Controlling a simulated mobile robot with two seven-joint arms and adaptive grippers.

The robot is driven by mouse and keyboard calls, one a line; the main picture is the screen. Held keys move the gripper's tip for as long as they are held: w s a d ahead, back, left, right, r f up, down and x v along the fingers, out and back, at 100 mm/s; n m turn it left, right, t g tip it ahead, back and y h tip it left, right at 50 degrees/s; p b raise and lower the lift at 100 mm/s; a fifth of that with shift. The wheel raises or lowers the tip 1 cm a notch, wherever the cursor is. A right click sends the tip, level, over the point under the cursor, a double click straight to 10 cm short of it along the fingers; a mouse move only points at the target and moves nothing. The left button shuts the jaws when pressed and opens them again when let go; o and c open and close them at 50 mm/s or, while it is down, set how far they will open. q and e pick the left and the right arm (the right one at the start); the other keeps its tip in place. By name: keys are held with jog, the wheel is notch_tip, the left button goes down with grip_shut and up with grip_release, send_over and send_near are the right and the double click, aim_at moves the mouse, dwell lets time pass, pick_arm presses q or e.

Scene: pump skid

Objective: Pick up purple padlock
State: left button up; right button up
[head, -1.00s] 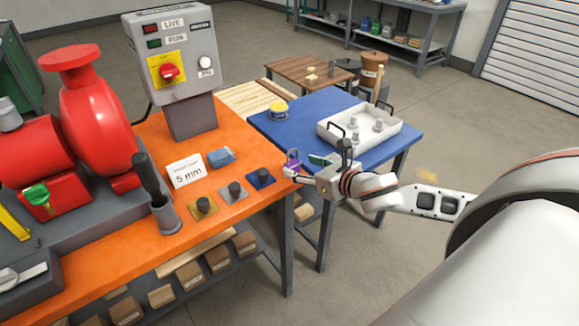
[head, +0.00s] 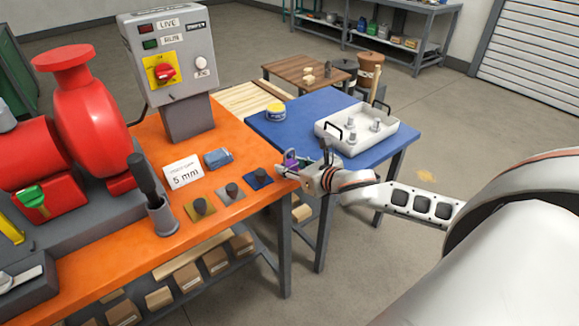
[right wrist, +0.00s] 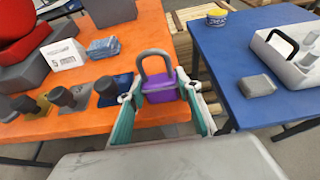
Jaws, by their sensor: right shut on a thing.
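The purple padlock (right wrist: 160,88) has a dark grey shackle and sits upright between the fingers of my right gripper (right wrist: 163,98) in the right wrist view. The gripper is shut on its body, one finger at each side. In the head view the right gripper (head: 290,165) is at the right end of the orange bench, by the blue table, and only a small purple part of the padlock (head: 290,156) shows. My left gripper is not in the head view.
The orange bench (head: 120,240) holds a red pump (head: 95,110), a control box (head: 172,55), a 5 mm sign (head: 184,173), a blue cloth (head: 217,158) and several knobbed plates. The blue table (head: 290,135) holds a white tray (head: 330,138) and a yellow-blue tin (head: 275,110).

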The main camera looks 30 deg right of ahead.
aim_at(290, 162)
notch_tip(290, 162, up, 20)
jog(key=p, duration=0.4)
jog(key=shift+w, duration=0.1)
dwell(0.8)
